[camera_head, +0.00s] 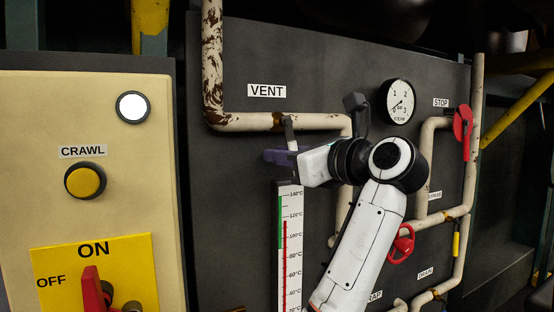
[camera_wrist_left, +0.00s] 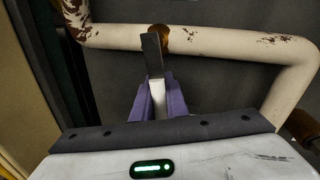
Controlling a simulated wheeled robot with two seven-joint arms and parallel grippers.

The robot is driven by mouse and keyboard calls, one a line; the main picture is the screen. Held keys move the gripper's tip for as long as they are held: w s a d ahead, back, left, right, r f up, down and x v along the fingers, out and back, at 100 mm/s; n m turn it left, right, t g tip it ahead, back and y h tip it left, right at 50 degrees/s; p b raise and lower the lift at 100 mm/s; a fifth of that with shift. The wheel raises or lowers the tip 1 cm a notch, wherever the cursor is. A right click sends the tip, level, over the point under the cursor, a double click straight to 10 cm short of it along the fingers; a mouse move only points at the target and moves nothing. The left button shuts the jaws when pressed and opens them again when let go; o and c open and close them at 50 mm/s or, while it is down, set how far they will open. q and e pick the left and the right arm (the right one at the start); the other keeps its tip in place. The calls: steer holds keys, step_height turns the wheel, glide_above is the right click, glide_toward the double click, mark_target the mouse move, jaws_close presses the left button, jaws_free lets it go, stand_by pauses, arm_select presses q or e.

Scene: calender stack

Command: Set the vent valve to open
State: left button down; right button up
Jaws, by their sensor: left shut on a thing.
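The VENT label (camera_head: 267,91) sits above a rusty cream pipe (camera_head: 245,122). The vent valve's grey lever (camera_head: 289,132) is at this pipe, right of and below the label. In the left wrist view the flat lever (camera_wrist_left: 153,60) runs from a brass-coloured valve body (camera_wrist_left: 161,38) on the pipe down between my purple fingers. My left gripper (camera_head: 278,156) is shut on the lever's lower end, just below the pipe. In the wrist view the left gripper (camera_wrist_left: 158,98) hides the lever's tip. My right gripper is not in view.
A thermometer (camera_head: 289,240) stands just below my left gripper. A gauge (camera_head: 397,101), a red STOP lever (camera_head: 463,132) and a red handwheel (camera_head: 402,245) are to the right. A cream panel (camera_head: 30,180) with a yellow CRAWL button (camera_head: 86,181) and a red switch (camera_head: 93,288) is at left.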

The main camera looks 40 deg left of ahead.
arm_select(q)
steer(key=shift+w+d+r+n+h, duration=0.25)
steer(key=shift+w+n, duration=0.3)
steer(key=shift+n, duration=0.5)
steer(key=shift+w+d+r+n+h, duration=0.2)
steer(key=shift+w+n, duration=0.35)
steer(key=shift+n, duration=0.5)
steer(key=c, duration=1.7)
jaws_free()
steer(key=shift+c, duration=0.2)
